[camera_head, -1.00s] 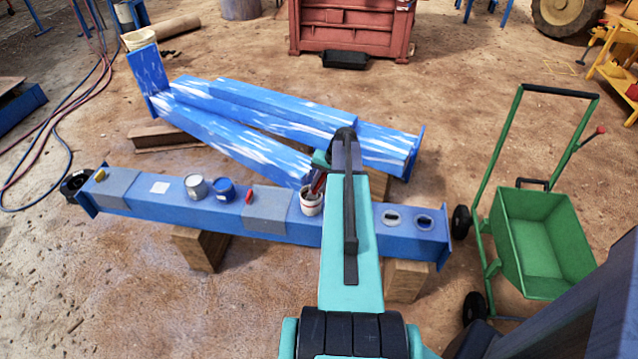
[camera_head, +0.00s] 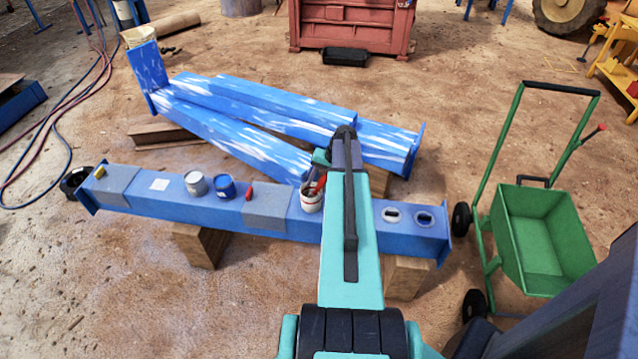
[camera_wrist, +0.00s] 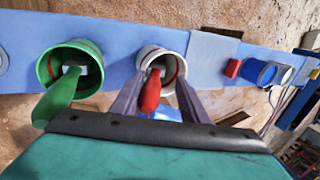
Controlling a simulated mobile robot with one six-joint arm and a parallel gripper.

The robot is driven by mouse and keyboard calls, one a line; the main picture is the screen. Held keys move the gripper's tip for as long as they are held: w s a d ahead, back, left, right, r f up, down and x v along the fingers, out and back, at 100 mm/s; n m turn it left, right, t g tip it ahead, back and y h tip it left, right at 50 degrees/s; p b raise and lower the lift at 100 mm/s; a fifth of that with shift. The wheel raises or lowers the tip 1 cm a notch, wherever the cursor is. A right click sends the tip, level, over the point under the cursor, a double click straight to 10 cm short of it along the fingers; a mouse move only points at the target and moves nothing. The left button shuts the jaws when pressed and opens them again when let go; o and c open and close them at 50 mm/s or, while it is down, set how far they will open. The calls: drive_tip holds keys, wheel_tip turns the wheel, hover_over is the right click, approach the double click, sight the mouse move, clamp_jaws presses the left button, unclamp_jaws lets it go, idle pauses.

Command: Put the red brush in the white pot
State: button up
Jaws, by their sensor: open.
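The white pot (camera_head: 311,203) stands on the blue beam, just left of my forearm in the head view; it also shows in the wrist view (camera_wrist: 176,62). The red brush (camera_wrist: 150,92) has its handle pointing up out of the white pot's mouth, tilted toward the wrist camera. Its lower end is hidden inside the pot. My gripper (camera_wrist: 161,90) is open, with one finger on each side of the red handle and a gap visible beside it. In the head view the red brush (camera_head: 321,183) shows partly above the pot rim; my arm hides much of the gripper.
A green pot (camera_wrist: 88,52) holding a green brush (camera_wrist: 58,98) stands beside the white pot. A red block (camera_head: 249,193), blue can (camera_head: 225,187) and grey can (camera_head: 195,184) lie along the beam (camera_head: 160,210). A green cart (camera_head: 540,235) stands at right.

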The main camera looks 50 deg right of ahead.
idle(0.3)
drive_tip(key=shift+s+d, duration=0.5)
drive_tip(key=shift+s, duration=0.25)
drive_tip(key=shift+s+d, duration=0.45)
drive_tip(key=shift+s, duration=0.25)
drive_tip(key=a+f+n+g+p, duration=0.2)
drive_tip(key=a+f+n, duration=0.15)
drive_tip(key=a, duration=1.15)
drive_tip(key=a+f+n+g+p, duration=0.2)
drive_tip(key=a+f+p, duration=0.15)
drive_tip(key=a, duration=1.15)
drive_tip(key=s+a+f+n+g+h+p, duration=0.1)
drive_tip(key=s+a+n+g+p, duration=0.3)
drive_tip(key=s+a, duration=1.5)
drive_tip(key=shift+a+f+n+g+h, duration=0.25)
drive_tip(key=shift+f+n+g+h, duration=0.25)
drive_tip(key=shift+n, duration=0.55)
drive_tip(key=shift+s, duration=0.1)
